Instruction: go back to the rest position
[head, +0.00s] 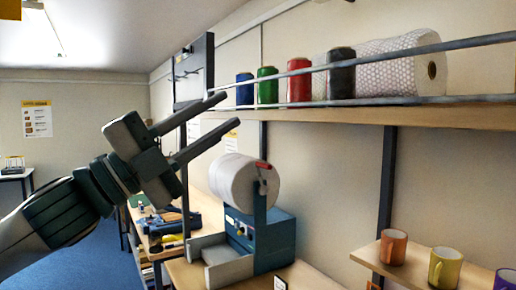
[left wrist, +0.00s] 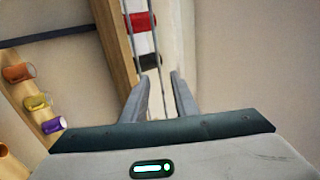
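My left gripper (head: 232,109) is raised in the middle left of the head view, its two fingers apart and pointing to the right. Nothing shows between the fingers. It also shows in the left wrist view (left wrist: 160,76), with both fingers spread and a gap between them. In the head picture the fingertips appear left of the shelf and above the white roll (head: 240,182); the distance in depth is hard to tell. My right arm and gripper are not in view.
A wall shelf (head: 360,115) with a rail holds blue, green, red (head: 299,80) and dark rolls and a bubble-wrap roll (head: 400,66). Below stands a blue dispenser (head: 272,240) on a bench. Mugs (head: 393,247) stand on a lower shelf at right. Blue floor (head: 95,265) is open at left.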

